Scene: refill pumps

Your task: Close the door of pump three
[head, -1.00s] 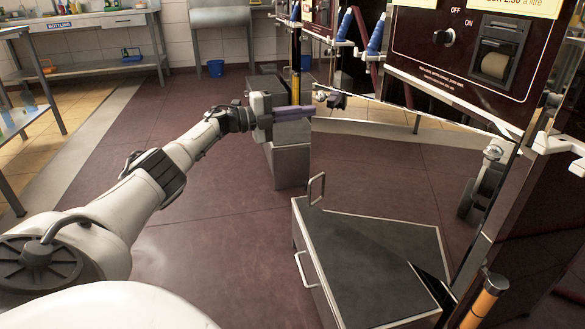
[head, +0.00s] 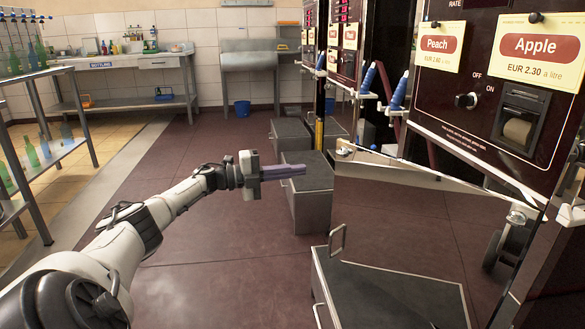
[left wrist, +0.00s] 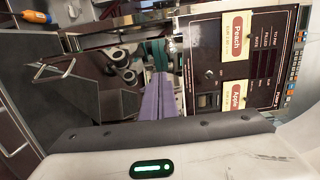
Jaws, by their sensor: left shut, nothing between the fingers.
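A dark pump front (head: 470,120) with Peach and Apple signs stands at the right of the head view. It also fills the right of the left wrist view (left wrist: 209,75). Its lower edge is a pale metal strip, with floor and a wheel showing below. I cannot tell for sure which panel is the door, nor read a pump number. My left gripper (head: 303,170) has purple fingers, shut and empty, pointing right. It hangs in front of the pump row, left of the strip, apparently touching nothing. Its fingers show in the left wrist view (left wrist: 156,95). My right gripper is out of view.
Another step (head: 308,200) is behind my left gripper. A bottle rack (head: 50,130) stands at the left.

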